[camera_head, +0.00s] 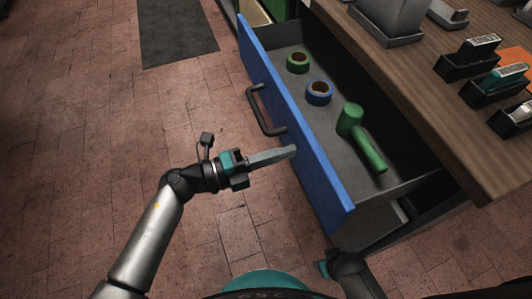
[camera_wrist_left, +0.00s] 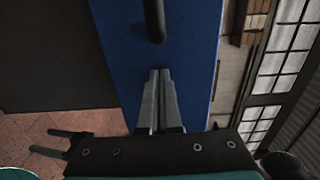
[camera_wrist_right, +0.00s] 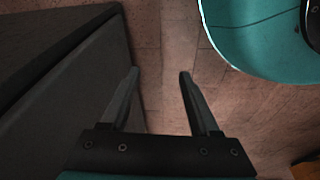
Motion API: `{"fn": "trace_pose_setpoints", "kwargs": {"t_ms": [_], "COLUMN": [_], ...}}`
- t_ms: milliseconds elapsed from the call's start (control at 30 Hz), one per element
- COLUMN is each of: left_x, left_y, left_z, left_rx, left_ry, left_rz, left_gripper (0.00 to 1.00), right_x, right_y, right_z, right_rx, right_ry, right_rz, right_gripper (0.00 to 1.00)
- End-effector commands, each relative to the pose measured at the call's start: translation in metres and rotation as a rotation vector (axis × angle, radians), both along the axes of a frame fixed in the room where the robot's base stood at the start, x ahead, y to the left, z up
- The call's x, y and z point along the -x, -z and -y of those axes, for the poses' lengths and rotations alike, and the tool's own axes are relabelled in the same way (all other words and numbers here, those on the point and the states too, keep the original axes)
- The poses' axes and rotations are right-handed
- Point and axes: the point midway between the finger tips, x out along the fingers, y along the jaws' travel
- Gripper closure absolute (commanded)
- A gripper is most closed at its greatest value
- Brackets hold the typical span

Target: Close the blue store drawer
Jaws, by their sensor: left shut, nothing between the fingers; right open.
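The blue store drawer (camera_head: 302,143) stands pulled out from under the wooden worktop in the head view. A dark bar handle (camera_head: 263,112) is on its blue front. My left gripper (camera_head: 294,150) is shut and empty, its fingertips at the blue front, near the handle's lower end. In the left wrist view the shut fingers (camera_wrist_left: 161,73) point at the blue panel (camera_wrist_left: 186,38), just short of the handle (camera_wrist_left: 154,20); I cannot tell if they touch. My right gripper (camera_wrist_right: 158,75) is open and empty, over the floor beside a dark cabinet side.
In the drawer lie a green tape roll (camera_head: 298,62), a blue tape roll (camera_head: 318,92) and a green mallet (camera_head: 362,137). The wooden worktop (camera_head: 420,100) holds several holders and boxes. A dark mat (camera_head: 176,30) lies on the brick floor, which is clear left of the drawer.

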Motion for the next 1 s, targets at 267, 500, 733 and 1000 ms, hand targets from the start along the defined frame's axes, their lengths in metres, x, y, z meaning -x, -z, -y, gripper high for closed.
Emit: {"fn": "trace_pose_setpoints", "kwargs": {"t_ms": [267, 500, 733, 1000], "left_x": [-0.023, -0.04, -0.052, -0.057], "left_y": [-0.002, 0.0, 0.0, 0.0], "left_z": [0.069, 0.124, 0.159, 0.175], "left_rx": [0.002, 0.002, 0.002, 0.0], "left_ry": [0.003, 0.003, 0.001, 0.0], "left_rz": [0.003, 0.005, 0.002, 0.002], "left_gripper": [1.0, 1.0, 1.0, 1.0], "right_x": [0.006, 0.0, -0.008, -0.011], "right_y": [0.007, 0.0, -0.013, -0.022], "right_z": [0.004, -0.002, -0.009, -0.012], "right_rx": [0.003, -0.003, -0.011, -0.014], "right_ry": [0.0, 0.0, 0.002, 0.003], "right_rz": [0.0, 0.0, 0.001, -0.001], "right_gripper": [0.38, 0.38, 0.38, 0.38]}}
